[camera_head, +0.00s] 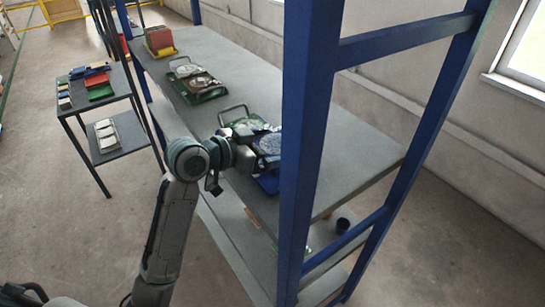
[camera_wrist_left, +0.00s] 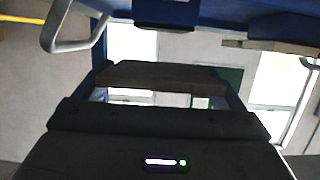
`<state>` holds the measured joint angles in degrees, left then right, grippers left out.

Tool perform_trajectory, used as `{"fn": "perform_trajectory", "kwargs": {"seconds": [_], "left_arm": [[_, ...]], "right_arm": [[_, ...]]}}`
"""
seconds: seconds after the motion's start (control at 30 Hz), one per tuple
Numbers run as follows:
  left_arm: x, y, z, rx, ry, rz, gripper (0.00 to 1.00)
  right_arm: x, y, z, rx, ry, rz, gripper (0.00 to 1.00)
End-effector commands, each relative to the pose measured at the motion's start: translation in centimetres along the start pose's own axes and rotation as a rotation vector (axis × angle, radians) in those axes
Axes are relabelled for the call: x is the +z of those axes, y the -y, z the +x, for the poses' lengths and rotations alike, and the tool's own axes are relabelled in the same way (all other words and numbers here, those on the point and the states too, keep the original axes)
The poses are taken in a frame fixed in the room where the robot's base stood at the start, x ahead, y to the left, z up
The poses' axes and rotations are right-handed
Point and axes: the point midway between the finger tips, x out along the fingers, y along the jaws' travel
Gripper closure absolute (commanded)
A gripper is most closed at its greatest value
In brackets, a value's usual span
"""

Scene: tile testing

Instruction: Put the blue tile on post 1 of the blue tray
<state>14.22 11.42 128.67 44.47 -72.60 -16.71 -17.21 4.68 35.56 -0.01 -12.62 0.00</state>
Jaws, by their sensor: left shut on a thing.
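The blue tray (camera_head: 267,184) lies on the grey shelf, partly hidden by my gripper and a blue rack upright. It also shows along the top of the left wrist view (camera_wrist_left: 215,12), with a metal handle (camera_wrist_left: 72,42). My left gripper (camera_head: 252,146) is over the tray, shut on a flat thing, apparently the blue tile (camera_head: 270,144), which looks patterned blue-grey. In the left wrist view a slab (camera_wrist_left: 165,76) shows edge-on ahead of the gripper body. Post 1 cannot be made out. My right gripper is not in view.
A green tray (camera_head: 205,97) with round pieces and a red holder (camera_head: 160,42) stand further back on the shelf. The blue rack upright (camera_head: 305,150) stands close to the right of my gripper. A side table (camera_head: 122,140) with tiles is at left.

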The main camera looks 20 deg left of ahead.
Motion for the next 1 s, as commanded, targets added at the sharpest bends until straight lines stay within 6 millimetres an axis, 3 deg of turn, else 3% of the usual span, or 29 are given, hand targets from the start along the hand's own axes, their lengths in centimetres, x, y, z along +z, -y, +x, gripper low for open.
{"fn": "perform_trajectory", "kwargs": {"seconds": [0.23, 0.53, 0.7, 0.97, 1.0], "left_arm": [[0.2, -0.1, 0.9, 0.000, 0.000, 0.001, 0.37], [3.3, -0.1, 1.8, 0.000, 0.000, 0.001, 0.37], [3.1, -0.1, 1.8, 0.000, -0.001, 0.001, 0.37], [3.5, -0.1, 1.9, 0.000, 0.000, 0.000, 0.37], [3.5, -0.1, 1.9, 0.000, 0.000, 0.000, 0.05]], "right_arm": [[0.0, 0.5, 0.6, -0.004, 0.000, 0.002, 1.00], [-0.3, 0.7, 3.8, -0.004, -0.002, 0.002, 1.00], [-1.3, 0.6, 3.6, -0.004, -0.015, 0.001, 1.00], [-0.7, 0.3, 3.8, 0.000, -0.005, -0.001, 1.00], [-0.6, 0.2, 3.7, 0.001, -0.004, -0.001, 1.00]]}}
